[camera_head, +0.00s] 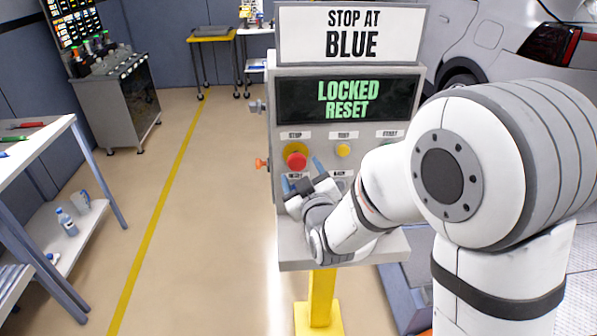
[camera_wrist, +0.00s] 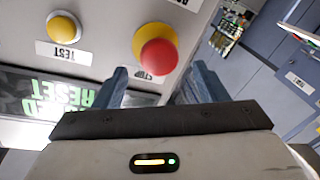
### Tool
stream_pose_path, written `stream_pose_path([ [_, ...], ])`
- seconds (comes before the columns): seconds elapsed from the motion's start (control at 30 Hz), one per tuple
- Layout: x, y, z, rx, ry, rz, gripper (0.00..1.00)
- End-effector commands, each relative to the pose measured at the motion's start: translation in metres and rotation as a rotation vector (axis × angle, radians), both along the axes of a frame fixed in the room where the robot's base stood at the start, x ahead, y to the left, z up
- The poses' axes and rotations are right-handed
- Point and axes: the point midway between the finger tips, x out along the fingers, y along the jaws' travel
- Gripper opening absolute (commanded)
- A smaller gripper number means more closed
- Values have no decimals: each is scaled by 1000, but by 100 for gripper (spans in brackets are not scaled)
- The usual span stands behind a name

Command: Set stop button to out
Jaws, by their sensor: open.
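The red stop button (camera_head: 296,161) sits on a yellow base on the control panel (camera_head: 360,160), under a label reading STOP. In the wrist view the red stop button (camera_wrist: 158,56) stands out from its yellow collar, just beyond and between the fingers. My gripper (camera_head: 303,172) is open in front of the panel, its blue-grey fingers on either side of the button's lower area. In the wrist view my gripper (camera_wrist: 160,84) shows both fingertips apart with nothing held. I cannot tell whether a finger touches the button. The display (camera_head: 347,99) reads LOCKED RESET.
A yellow test button (camera_head: 343,150) is right of the stop button. The start button's area is partly hidden by my arm. A sign reading STOP AT BLUE (camera_head: 350,33) tops the panel. An orange knob (camera_head: 261,163) juts from the panel's left side. Floor to the left is clear.

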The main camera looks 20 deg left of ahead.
Motion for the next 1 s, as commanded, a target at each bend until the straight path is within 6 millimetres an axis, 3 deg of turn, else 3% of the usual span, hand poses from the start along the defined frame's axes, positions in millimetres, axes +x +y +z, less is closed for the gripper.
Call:
stream_pose_path([
  [0.2, -31, -17, -2, 0, 0, 1, 66],
  [0.4, -45, -25, -1, 0, -1, 3, 66],
  [1.0, -44, -33, 0, -3, 28, -11, 66],
])
